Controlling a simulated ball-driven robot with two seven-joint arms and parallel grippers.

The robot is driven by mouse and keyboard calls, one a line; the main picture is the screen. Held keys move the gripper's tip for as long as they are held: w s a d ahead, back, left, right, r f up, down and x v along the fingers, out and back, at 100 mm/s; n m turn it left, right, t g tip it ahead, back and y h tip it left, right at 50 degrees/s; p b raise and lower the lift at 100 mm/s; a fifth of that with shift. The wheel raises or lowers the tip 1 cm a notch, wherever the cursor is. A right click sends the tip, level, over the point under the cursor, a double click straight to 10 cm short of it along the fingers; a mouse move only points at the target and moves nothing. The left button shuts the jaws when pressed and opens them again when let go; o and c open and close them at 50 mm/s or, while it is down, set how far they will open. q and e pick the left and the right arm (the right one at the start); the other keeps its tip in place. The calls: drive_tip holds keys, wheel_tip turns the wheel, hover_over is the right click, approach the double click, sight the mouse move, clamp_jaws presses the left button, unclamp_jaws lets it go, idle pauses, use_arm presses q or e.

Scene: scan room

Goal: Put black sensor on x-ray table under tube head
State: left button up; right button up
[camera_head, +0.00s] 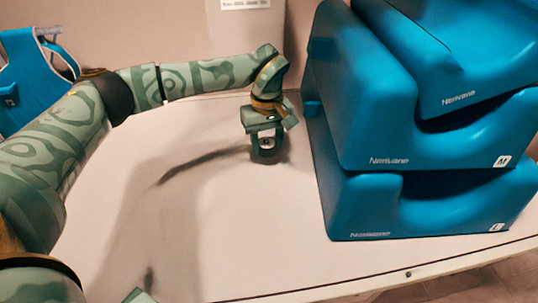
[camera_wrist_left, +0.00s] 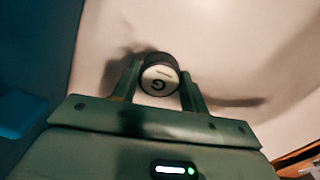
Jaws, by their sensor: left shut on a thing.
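My left gripper (camera_head: 266,138) reaches down over the pale table top (camera_head: 265,225), left of the blue blocks. Its fingers are shut on a small round object (camera_head: 266,144) with a dark rim and a pale face. In the left wrist view the round object (camera_wrist_left: 160,80) sits between the two fingertips of my left gripper (camera_wrist_left: 160,90), its pale face marked with a letter like G. I cannot tell whether this is the black sensor or whether it touches the table. No other sensor and no tube head show.
Large blue moulded blocks (camera_head: 365,205) are stacked at the right of the table, close to my left gripper. A blue apron-like item (camera_head: 32,75) hangs at the far left. The table's front edge (camera_head: 408,274) runs along the bottom right. The table's middle is clear.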

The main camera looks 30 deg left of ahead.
sight(267, 161)
use_arm(q)
drive_tip(key=shift+w+a+f, duration=0.25)
drive_tip(key=shift+w+f, duration=0.2)
drive_tip(key=shift+f, duration=0.2)
drive_tip(key=f, duration=0.1)
drive_tip(key=f+b, duration=0.2)
drive_tip(key=f, duration=0.1)
drive_tip(key=shift+w+a, duration=0.2)
drive_tip(key=shift+w, duration=0.1)
drive_tip(key=shift+r, duration=0.1)
drive_tip(key=o, duration=1.1)
wheel_tip(267, 161, up, 12)
drive_tip(key=p, duration=0.3)
drive_tip(key=shift+p, duration=0.4)
